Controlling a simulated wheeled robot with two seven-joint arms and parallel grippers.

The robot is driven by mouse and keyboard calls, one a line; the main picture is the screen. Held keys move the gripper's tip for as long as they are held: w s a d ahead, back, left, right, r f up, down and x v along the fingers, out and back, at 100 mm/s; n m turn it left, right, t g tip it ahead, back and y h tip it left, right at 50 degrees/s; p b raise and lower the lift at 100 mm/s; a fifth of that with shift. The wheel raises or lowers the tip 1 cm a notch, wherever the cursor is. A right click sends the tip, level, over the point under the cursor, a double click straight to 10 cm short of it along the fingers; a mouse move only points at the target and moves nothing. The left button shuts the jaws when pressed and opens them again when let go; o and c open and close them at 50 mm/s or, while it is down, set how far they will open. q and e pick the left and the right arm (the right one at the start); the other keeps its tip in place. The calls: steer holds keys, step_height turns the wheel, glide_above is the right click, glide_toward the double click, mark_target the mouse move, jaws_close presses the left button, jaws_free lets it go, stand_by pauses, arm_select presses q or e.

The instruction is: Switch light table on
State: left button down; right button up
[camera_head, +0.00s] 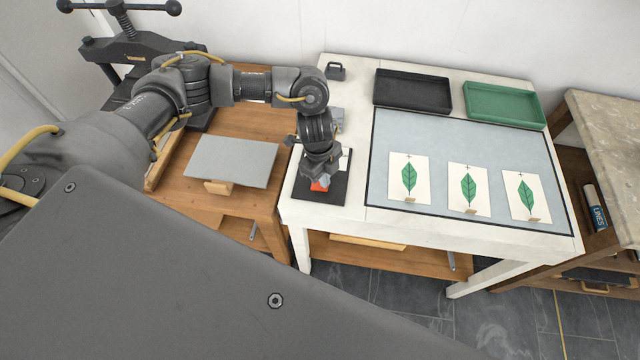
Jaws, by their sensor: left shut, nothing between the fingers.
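The light table (457,140) is a pale blue-grey panel with a dark border, set in a white table top. Three white sheets with green leaf prints (409,178) lie on it. Left of the panel is a black plate (329,191) with a small red part (319,186), possibly the switch. My left gripper (318,180) points down right over the red part and is shut, with nothing seen in it. The gripper hides part of the red piece, and I cannot tell whether they touch. The panel looks evenly dull. My right gripper is not in view.
A black tray (412,101) and a green tray (503,112) stand at the back of the white table. A wooden table with a grey plate (232,161) and a black press (121,48) are on the left. A stone-topped shelf (612,124) stands at the right.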

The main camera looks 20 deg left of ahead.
arm_select(q)
steer(key=shift+f+b, duration=0.35)
steer(key=shift+f, duration=0.15)
steer(key=shift+r, duration=0.1)
step_height(320, 180, up, 7)
steer(key=p, duration=0.7)
stand_by(0.6)
